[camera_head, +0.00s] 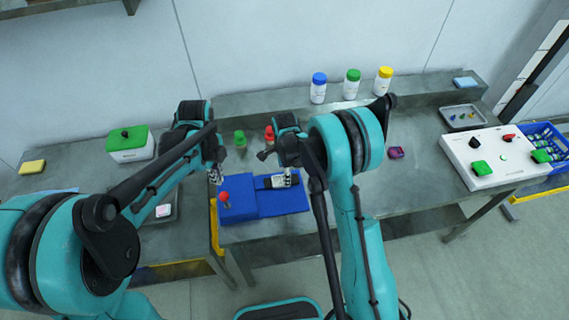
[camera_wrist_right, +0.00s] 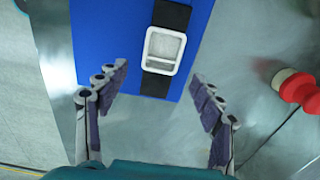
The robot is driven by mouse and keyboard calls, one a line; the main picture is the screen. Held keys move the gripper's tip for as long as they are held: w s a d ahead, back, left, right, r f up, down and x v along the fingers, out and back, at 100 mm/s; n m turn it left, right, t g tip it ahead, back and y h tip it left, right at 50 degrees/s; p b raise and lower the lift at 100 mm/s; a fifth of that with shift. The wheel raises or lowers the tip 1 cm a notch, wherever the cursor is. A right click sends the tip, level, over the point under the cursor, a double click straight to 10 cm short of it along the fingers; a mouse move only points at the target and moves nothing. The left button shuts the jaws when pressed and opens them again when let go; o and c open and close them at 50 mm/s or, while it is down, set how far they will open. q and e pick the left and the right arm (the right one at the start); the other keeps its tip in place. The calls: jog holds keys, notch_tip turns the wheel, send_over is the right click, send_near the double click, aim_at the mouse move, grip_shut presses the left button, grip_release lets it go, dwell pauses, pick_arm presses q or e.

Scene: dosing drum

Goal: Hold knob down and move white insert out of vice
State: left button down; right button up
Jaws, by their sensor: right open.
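The blue vice (camera_head: 262,206) sits on the table in the head view, with a red knob (camera_head: 224,197) at its left end. The white insert shows in the right wrist view (camera_wrist_right: 163,51) as a white rectangular frame on a black strip (camera_wrist_right: 170,16) across the blue vice (camera_wrist_right: 100,45). My left gripper (camera_head: 216,178) is just above and behind the red knob; its jaw opening is too small to tell. My right gripper (camera_wrist_right: 158,75) is open and empty, its fingers either side of the insert's near end, apart from it. In the head view my right gripper (camera_head: 290,178) partly covers the insert area.
Green (camera_head: 240,139) and red (camera_head: 269,133) items stand behind the vice. Bottles with blue (camera_head: 318,88), green (camera_head: 353,83) and yellow (camera_head: 384,80) lids stand on the back ledge. A white control box (camera_head: 490,160) is at the right. The table between is mostly clear.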

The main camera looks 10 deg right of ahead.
aim_at(279, 181)
jog(key=shift+f, duration=1.55)
jog(key=c, duration=1.2)
jog(key=shift+c, duration=0.2)
